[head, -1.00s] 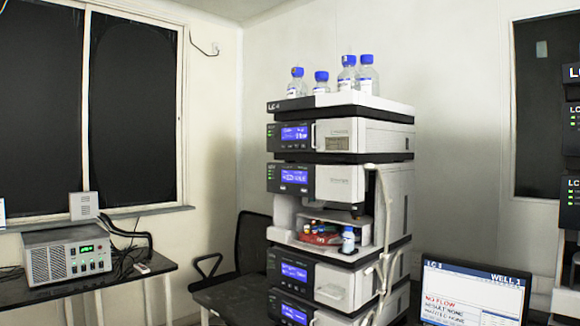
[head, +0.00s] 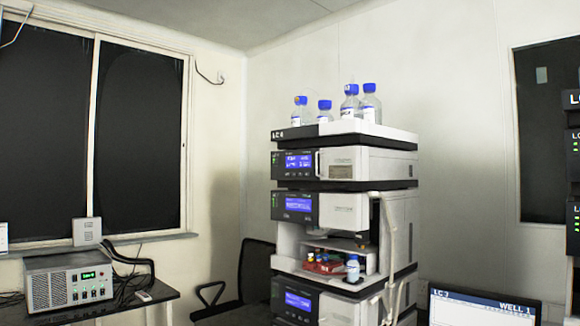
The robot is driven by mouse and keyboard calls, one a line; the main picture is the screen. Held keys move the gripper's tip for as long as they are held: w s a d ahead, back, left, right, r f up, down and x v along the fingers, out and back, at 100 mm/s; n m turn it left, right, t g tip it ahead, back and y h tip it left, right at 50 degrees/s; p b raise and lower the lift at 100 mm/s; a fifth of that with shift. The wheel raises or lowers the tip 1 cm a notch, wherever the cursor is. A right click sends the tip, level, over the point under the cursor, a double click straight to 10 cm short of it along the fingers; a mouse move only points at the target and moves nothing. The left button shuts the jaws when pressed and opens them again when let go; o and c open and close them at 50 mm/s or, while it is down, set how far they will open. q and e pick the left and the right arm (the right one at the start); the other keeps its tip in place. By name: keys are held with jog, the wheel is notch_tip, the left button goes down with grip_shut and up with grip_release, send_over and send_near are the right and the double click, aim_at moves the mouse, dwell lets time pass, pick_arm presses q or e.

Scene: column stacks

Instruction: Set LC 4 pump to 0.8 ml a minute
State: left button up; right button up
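A column stack (head: 345,170) stands right of centre, and the label on its top unit seems to read LC 4. The upper module has a lit blue display (head: 299,162), and the module below it has another (head: 298,205). A lower module's blue display (head: 298,301) is near the bottom edge. The digits are too small to read, and I cannot tell which module is the pump. The stack's lower part is cut off by the frame. Neither of my grippers is in view.
Several blue-capped bottles (head: 349,103) stand on the stack. An open bay (head: 325,262) holds small items. A monitor (head: 482,305) is at lower right, partly cut off. Another stack (head: 573,150) shows at the right edge. A grey instrument (head: 68,282) sits on a table at left.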

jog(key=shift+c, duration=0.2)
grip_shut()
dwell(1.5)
